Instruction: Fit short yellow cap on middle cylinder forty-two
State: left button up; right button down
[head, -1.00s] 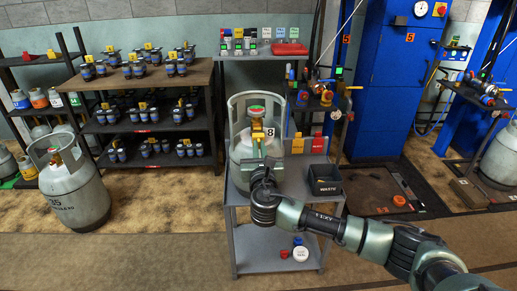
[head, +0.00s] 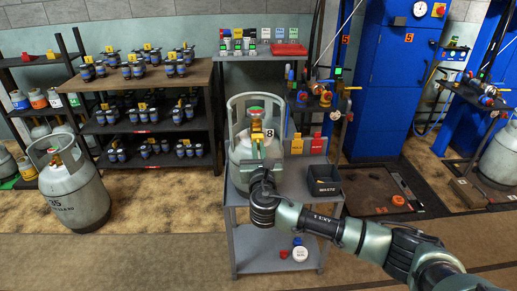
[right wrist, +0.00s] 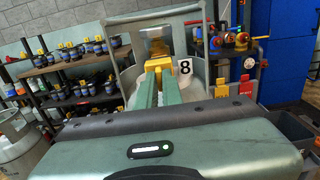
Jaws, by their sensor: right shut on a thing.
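The middle cylinder (head: 241,150) is a grey gas cylinder with an open collar, upright on a metal cart. A red-and-green valve top shows inside the collar. I cannot read forty-two on it; a white tag with an 8 is beside the collar. My right gripper (head: 258,148) is in front of the cylinder, shut on a yellow cap (head: 257,136) at the collar opening. The right wrist view shows the green fingers on the yellow cap (right wrist: 158,64) in front of the collar (right wrist: 130,78). Whether the cap touches the valve is hidden. My left gripper is not in view.
The cart (head: 290,186) also carries a black waste bin (head: 323,181) and yellow and red holders (head: 317,144) at right. Shelves of small valves (head: 150,110) stand at left, with another grey cylinder (head: 75,195) on the floor. The blue cabinet (head: 392,90) is behind.

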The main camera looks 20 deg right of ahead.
pick_arm(q)
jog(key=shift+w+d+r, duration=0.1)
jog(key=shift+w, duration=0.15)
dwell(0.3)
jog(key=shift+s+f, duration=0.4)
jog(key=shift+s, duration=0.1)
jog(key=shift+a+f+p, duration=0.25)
jog(key=shift+p, duration=0.1)
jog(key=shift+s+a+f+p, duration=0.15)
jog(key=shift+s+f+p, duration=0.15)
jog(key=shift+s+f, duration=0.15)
dwell(0.9)
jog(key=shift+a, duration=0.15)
pick_arm(e)
jog(key=shift+x, duration=0.9)
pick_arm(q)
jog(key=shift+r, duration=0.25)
pick_arm(e)
jog(key=shift+w+d, duration=0.2)
jog(key=shift+w, duration=0.5)
